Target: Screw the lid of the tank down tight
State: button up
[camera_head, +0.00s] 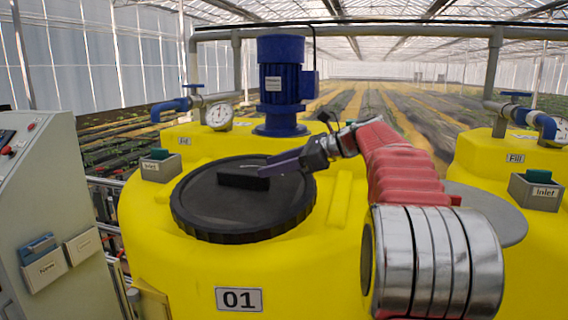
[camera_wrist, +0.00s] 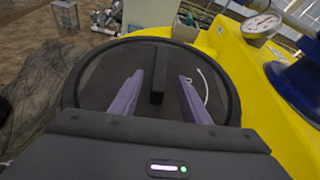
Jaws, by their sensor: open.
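The black round lid (camera_head: 243,205) lies on top of the yellow tank (camera_head: 160,255) marked 01. A raised black bar (camera_head: 243,179) crosses the middle of the lid. It also shows in the wrist view (camera_wrist: 158,75), upright in the picture. My gripper (camera_head: 264,172) is above the lid, its fingertips close to the bar's right end in the head view. In the wrist view my gripper (camera_wrist: 158,85) has its two purple fingers apart, one on each side of the bar, with gaps on both sides. I cannot tell how tightly the lid sits.
A blue motor (camera_head: 281,85) stands behind the lid, with a gauge (camera_head: 219,116) to its left. A grey inlet box (camera_head: 160,168) sits left of the lid. A second yellow tank (camera_head: 480,160) is at the right, and a control cabinet (camera_head: 45,200) at the left.

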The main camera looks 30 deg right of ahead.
aim_at(241, 177)
jog(key=x, duration=1)
jog(key=shift+c, duration=0.4)
grip_shut()
jog(key=shift+a+f+m+t+h, duration=0.1)
jog(key=shift+f+m+t+h, duration=0.05)
jog(key=shift+m+t+h, duration=1.75)
dwell(0.4)
jog(key=shift+f+m+t+h, duration=0.1)
jog(key=shift+m+t+h, duration=0.3)
jog(key=shift+m+h, duration=2.45)
jog(key=shift+f+m+g+h, duration=0.15)
jog(key=shift+m+g+h, duration=0.35)
jog(key=shift+m+h, duration=1.95)
jog(key=shift+m+g+h, duration=0.8)
jog(key=shift+m+h, duration=0.5)
jog(key=shift+h, duration=0.5)
